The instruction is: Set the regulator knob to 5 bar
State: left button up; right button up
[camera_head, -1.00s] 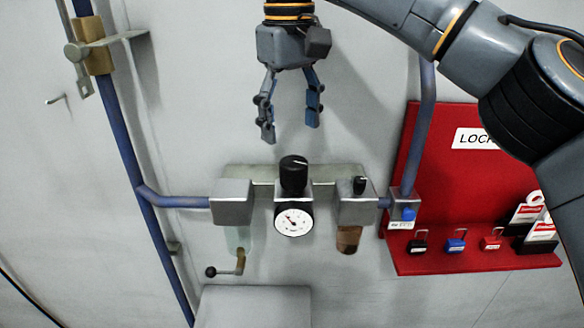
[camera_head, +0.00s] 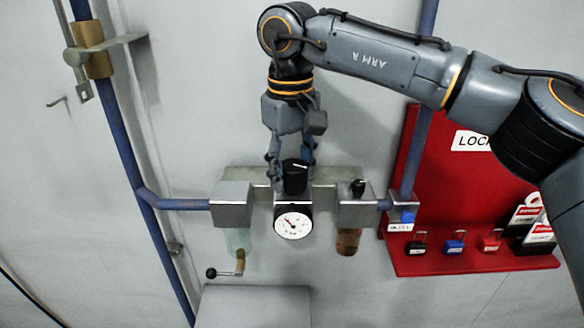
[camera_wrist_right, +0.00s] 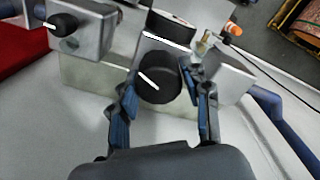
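The black regulator knob (camera_head: 295,178) stands on top of the regulator, with a white mark line on its top. Below it in the head view is the round white gauge (camera_head: 293,222); its needle points to the upper left, and its numbers are too small to read. My right gripper (camera_head: 292,162) comes down from above, with one finger on either side of the knob. In the right wrist view the knob (camera_wrist_right: 159,80) lies between the spread blue-padded fingertips of the right gripper (camera_wrist_right: 158,92). The fingers look open, without a clear grip. My left gripper is out of view.
A smaller black knob (camera_head: 358,187) sits on the metal block right of the gauge. A red lockout board (camera_head: 455,205) with several padlocks is at the right. Blue pipes (camera_head: 180,202) run into the unit. A grey box top (camera_head: 252,305) is below.

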jog(key=c, duration=0.5)
jog(key=shift+m, duration=0.4)
